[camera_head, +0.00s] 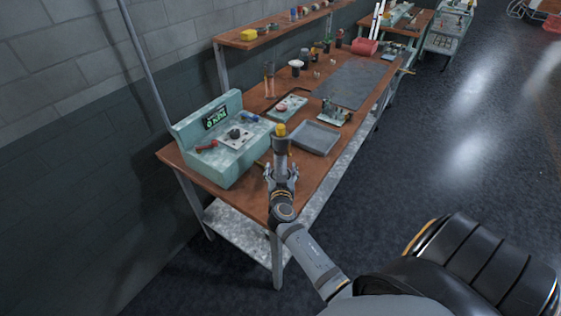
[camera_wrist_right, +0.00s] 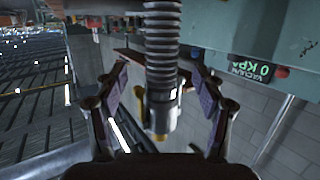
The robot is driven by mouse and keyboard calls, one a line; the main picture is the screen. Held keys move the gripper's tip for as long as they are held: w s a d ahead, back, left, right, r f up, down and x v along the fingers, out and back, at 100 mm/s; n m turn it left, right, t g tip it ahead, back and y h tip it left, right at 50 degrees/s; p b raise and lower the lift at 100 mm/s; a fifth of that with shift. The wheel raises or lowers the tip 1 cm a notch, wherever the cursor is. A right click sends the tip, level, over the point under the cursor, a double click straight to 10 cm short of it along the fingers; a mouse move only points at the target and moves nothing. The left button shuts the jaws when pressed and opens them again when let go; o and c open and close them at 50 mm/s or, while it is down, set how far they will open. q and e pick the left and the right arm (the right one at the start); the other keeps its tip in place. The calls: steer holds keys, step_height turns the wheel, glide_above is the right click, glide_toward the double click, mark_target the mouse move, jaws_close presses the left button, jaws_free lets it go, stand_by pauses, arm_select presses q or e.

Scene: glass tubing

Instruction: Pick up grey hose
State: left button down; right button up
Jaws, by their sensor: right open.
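A grey ribbed hose (camera_wrist_right: 161,45) runs down the middle of the right wrist view. It ends in a metal fitting (camera_wrist_right: 161,105) with a yellow part. My right gripper (camera_wrist_right: 160,78) is open, with one finger on each side of the hose and a visible gap to both. In the head view a grey upright piece with a yellow top (camera_head: 281,138) stands at the near edge of the bench, just beyond my right gripper (camera_head: 281,172); it looks like the hose end. The gripper partly hides its lower part. My left gripper is not in view.
A pale green vacuum unit (camera_head: 205,165) with a lit display stands left of the gripper on the wooden bench (camera_head: 258,207). A grey tray (camera_head: 315,138) lies close to the right. A dark mat (camera_head: 353,82) and small parts are farther back. The floor to the right is clear.

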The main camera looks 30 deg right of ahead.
mark_target(280, 164)
steer(key=shift+w+d+f, duration=0.15)
steer(key=shift+w+d, duration=0.25)
steer(key=shift+w, duration=0.15)
steer(key=shift+w+d+p, duration=0.15)
steer(key=shift+w+p, duration=0.25)
steer(key=x, duration=0.2)
steer(key=p+x, duration=0.1)
steer(key=shift+w+d+f, duration=0.1)
steer(key=shift+w+f, duration=0.2)
steer(key=shift+f, duration=0.1)
steer(key=shift+w+d+f, duration=0.2)
steer(key=shift+w, duration=0.05)
steer(key=shift+s+a+r, duration=0.1)
steer(key=shift+s, duration=0.05)
steer(key=shift+c, duration=1.9)
jaws_close()
